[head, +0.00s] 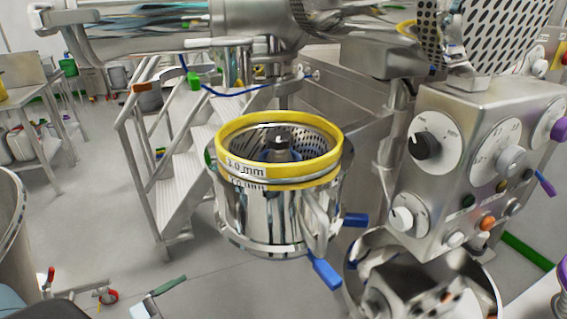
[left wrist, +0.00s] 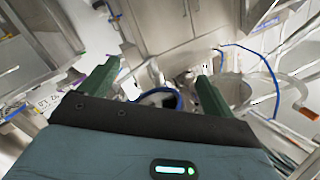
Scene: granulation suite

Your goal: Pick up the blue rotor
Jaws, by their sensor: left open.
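In the head view, a steel housing with a yellow ring marked in mm (head: 245,171) stands at the centre, open at the top. Inside its perforated screen, bits of blue, apparently the blue rotor (head: 268,156), show around a grey metal hub; most of it is hidden. In the left wrist view, my left gripper (left wrist: 158,72) has its two green fingers spread wide with nothing clamped. A blue-rimmed round thing (left wrist: 177,101) shows beyond the palm, between the fingers; I cannot tell whether it is the rotor. My right gripper is not in view.
A control box (head: 470,160) with dials stands to the right, close to the housing. Blue lever handles (head: 325,273) stick out below the housing. Metal steps (head: 190,150) with rails stand behind it. A blue cable (head: 240,92) hangs above.

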